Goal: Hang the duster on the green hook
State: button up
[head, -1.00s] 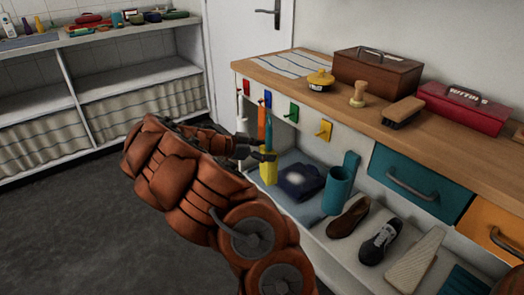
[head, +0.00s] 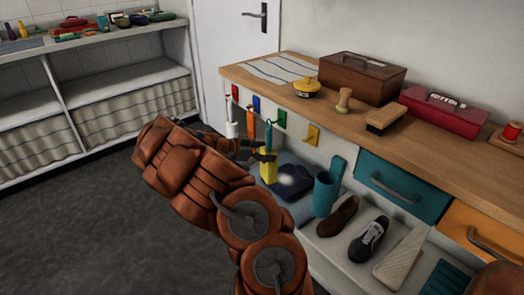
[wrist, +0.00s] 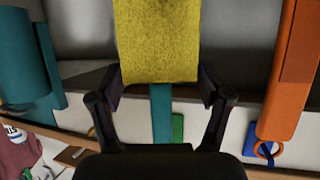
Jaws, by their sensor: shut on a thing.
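The duster has a yellow block (head: 268,168) and a teal handle (head: 268,137) pointing up. My gripper (head: 262,156) is shut on it and holds it upright in front of the shelf unit. In the wrist view, the gripper fingers (wrist: 158,86) flank the place where the yellow block (wrist: 157,40) meets the teal handle (wrist: 161,118). The green hook (head: 281,118) is on the front board, just right of the handle's top. It also shows in the wrist view (wrist: 178,130), right beside the handle. The handle's far end is hidden there by my gripper; contact with the hook is unclear.
An orange tool (head: 251,121) hangs from the blue hook (head: 256,103), close left. A white item (head: 232,129) hangs below the red hook (head: 235,92). The yellow hook (head: 312,134) is bare.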

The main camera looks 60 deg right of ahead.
jog(key=shift+s+d+p, duration=0.25)
jog(key=shift+d+p, duration=0.65)
jog(key=shift+p, duration=0.1)
jog(key=shift+d+f+b, duration=0.25)
jog(key=shift+f+b, duration=0.05)
jog(key=shift+b, duration=0.45)
jog(key=shift+s+d+f+b, duration=0.15)
jog(key=shift+d+b, duration=0.15)
jog(key=shift+b, duration=0.5)
jog(key=shift+d+b, duration=0.15)
jog(key=shift+b, duration=0.85)
jog(key=o, duration=1.3)
